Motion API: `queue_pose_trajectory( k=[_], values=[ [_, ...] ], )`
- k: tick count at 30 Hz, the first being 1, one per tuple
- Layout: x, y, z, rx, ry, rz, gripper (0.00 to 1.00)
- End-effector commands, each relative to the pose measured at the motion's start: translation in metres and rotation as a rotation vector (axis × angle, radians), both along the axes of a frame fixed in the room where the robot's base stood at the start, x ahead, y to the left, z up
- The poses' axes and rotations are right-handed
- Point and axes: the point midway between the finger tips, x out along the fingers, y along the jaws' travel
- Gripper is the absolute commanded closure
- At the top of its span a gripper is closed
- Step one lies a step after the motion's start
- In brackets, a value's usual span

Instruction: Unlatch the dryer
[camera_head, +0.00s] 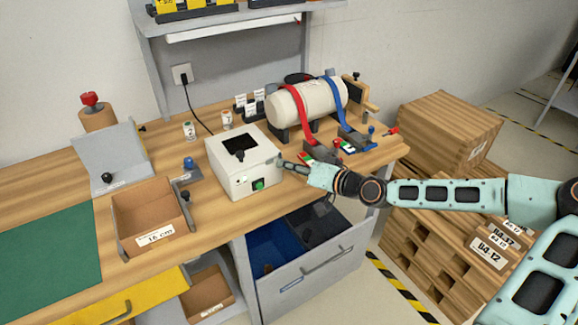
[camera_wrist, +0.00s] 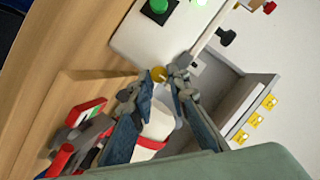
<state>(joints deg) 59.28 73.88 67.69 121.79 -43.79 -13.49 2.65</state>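The dryer appears to be the white box (camera_head: 228,176) on the bench, with a dark window on top and a lit green button (camera_head: 258,184) on its front. Its white body also shows in the wrist view (camera_wrist: 135,38). My gripper (camera_head: 281,163) is at the right side of the box, low and close to it. In the wrist view, my gripper's fingers (camera_wrist: 163,78) are apart, and a small brass-coloured knob (camera_wrist: 158,73) shows between their tips, at the box's edge. I cannot tell whether the fingers touch the knob.
A cream cylinder (camera_head: 290,108) with red and blue straps stands behind, to the right of the box. A cardboard tray (camera_head: 143,243) and a grey angled stand (camera_head: 112,155) lie to the left. An open drawer (camera_head: 310,262) juts out below. Wooden crates (camera_head: 440,128) stand at the right.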

Motion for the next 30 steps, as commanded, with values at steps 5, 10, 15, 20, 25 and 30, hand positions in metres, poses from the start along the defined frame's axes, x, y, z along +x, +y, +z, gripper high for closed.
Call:
queue_pose_trajectory(
  k=[5,10,15,20,25,30],
  values=[
    [0.001,0.0,0.001,0.0,-0.002,-0.001,0.67],
    [0.0,0.0,0.001,0.0,-0.001,0.0,0.67],
    [0.0,0.0,0.0,0.0,-0.001,0.0,0.67],
    [-0.005,-0.007,0.003,0.001,0.0,-0.002,0.67],
    [-0.02,-0.025,0.01,0.0,-0.002,-0.004,0.67],
    [-0.037,-0.044,0.018,0.001,-0.001,-0.004,0.67]
  ],
)
